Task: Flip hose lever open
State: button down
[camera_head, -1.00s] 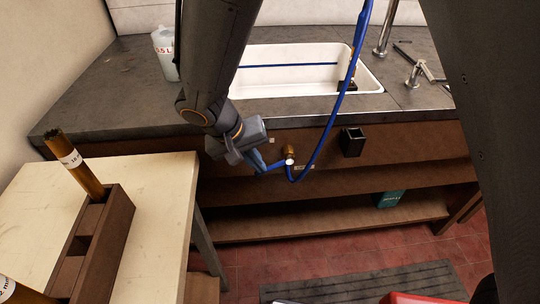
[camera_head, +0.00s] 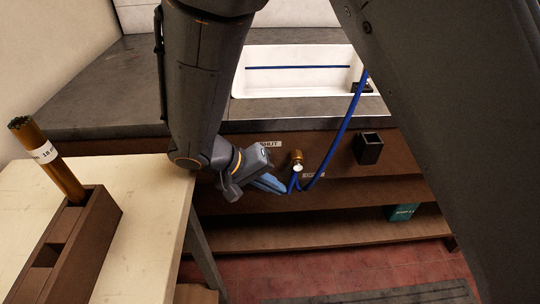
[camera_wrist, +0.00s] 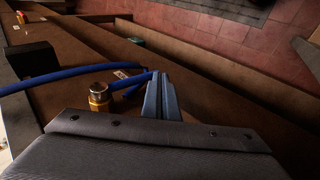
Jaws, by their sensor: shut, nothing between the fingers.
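The brass valve (camera_head: 297,158) sits on the brown front below the sink counter. Its blue lever (camera_head: 293,181) points downward from the valve. A white SHUT label (camera_head: 264,144) is up and left of the valve, and a second small label (camera_head: 312,175), too blurred to read surely, is down and right. My gripper (camera_head: 286,189) is shut and empty, its blue fingertips at the lever's lower end from the left. In the wrist view the fingertips (camera_wrist: 157,76) meet the lever's end (camera_wrist: 131,88) beside the brass valve (camera_wrist: 98,97); whether they touch is unclear.
A blue hose (camera_head: 345,125) runs from the sink (camera_head: 300,82) down close to the lever. A dark square holder (camera_head: 368,148) is to the right. The cream table (camera_head: 145,235) with a wooden rack (camera_head: 92,235) stands left. A teal box (camera_head: 403,212) is on the lower shelf.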

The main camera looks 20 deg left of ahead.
jog(key=shift+w+d+f+b, duration=0.3)
jog(key=shift+d+f, duration=0.1)
jog(key=shift+d, duration=0.2)
dwell(0.4)
notch_tip(320, 180, up, 10)
dwell(0.6)
